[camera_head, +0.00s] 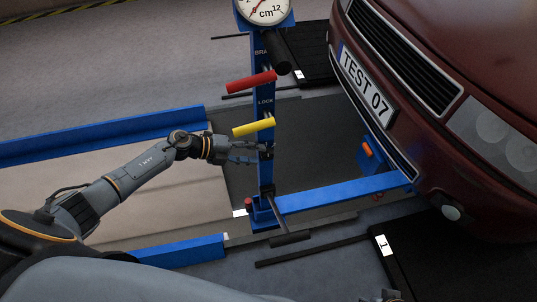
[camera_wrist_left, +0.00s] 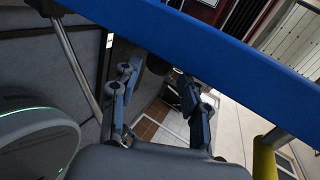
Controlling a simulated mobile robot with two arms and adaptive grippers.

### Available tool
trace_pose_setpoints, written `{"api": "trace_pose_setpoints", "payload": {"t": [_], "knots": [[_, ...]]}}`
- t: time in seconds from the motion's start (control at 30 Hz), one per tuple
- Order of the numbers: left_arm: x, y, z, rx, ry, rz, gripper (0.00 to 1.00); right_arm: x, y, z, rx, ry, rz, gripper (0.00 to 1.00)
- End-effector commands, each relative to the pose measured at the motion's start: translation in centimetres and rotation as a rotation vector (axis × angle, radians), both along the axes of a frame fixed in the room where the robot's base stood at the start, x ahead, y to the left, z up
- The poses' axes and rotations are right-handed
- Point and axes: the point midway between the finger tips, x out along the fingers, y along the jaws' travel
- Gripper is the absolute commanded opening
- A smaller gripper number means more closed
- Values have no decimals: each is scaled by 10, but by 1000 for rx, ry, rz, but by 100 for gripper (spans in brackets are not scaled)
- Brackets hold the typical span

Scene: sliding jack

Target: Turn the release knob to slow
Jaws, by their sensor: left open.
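The blue jack post (camera_head: 265,180) stands upright in the head view. A small dark knob (camera_head: 268,150) sits on it below the yellow lever (camera_head: 253,127); its setting and markings are too small to read. My left gripper (camera_head: 252,152) is open at the post, close to the knob. In the left wrist view, the two fingers (camera_wrist_left: 160,95) are spread below the blue post (camera_wrist_left: 190,45). A dark round part (camera_wrist_left: 157,65) shows between them, partly hidden by the post; contact cannot be told. A small grey part at the bottom edge may be my right gripper (camera_head: 391,296).
A red lever (camera_head: 251,81) labelled BRA and a gauge (camera_head: 265,8) are higher on the post. A blue arm (camera_head: 345,192) runs from its foot to the red car (camera_head: 470,110). Blue rails (camera_head: 100,137) lie left. The yellow lever also shows in the wrist view (camera_wrist_left: 264,160).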

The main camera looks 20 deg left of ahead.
Motion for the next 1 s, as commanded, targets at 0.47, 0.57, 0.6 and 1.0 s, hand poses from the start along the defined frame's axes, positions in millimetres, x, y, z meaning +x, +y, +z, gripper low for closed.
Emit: {"api": "trace_pose_setpoints", "payload": {"t": [0.47,0.57,0.6,1.0], "knots": [[-18,28,16,-1,0,1,45,0,0,0,0,0,0,45],[-18,28,16,-1,0,1,45,0,0,0,0,0,0,45],[-18,28,16,-1,0,1,45,0,0,0,0,0,0,45],[-18,28,16,0,0,1,45,0,0,0,1,1,0,45]]}}
